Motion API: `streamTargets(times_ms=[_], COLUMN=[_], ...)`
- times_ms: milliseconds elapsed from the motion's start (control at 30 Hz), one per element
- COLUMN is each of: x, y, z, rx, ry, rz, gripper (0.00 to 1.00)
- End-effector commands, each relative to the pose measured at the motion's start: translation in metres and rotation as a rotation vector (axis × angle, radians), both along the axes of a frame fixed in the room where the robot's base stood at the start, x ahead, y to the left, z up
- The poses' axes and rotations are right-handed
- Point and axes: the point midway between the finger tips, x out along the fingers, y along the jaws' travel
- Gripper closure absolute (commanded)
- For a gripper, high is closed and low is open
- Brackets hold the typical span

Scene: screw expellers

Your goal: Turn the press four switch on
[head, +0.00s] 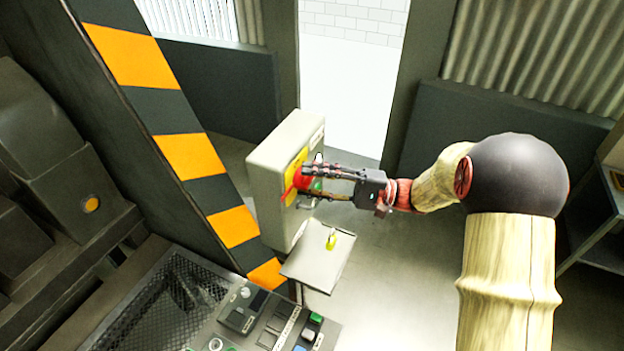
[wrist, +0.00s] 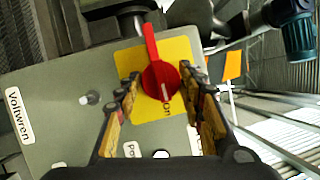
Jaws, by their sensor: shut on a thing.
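A red rotary switch (wrist: 151,48) sits on a yellow plate (wrist: 125,61) on the face of a grey box (head: 272,150). In the wrist view its handle points up and slightly left, and the word "On" shows near its lower right. The red switch also shows in the head view (head: 299,180), partly behind the fingers. My gripper (head: 310,178) reaches the box from the right. Its two fingers are shut on the switch, one on each side of the round hub, as the wrist view (wrist: 160,82) shows. Whether the label on the box names press four cannot be read.
A grey flap or shelf (head: 312,268) with a small yellow item (head: 331,241) juts out below the box. A control panel (head: 270,330) with several buttons lies at the bottom. A yellow-and-black striped post (head: 190,155) stands left of the box.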

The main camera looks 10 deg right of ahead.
Motion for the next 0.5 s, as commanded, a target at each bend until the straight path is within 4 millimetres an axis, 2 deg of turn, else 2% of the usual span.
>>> streamTargets(times_ms=[433,467,500], x=[0.0005,0.0005,0.0005], y=[-0.0003,-0.0003,-0.0003], z=[0.0000,0.0000,0.0000], rx=[0.005,0.005,0.006], ry=[0.007,0.007,0.007], rz=[-0.002,-0.002,-0.001], gripper=[0.86,0.60,0.58])
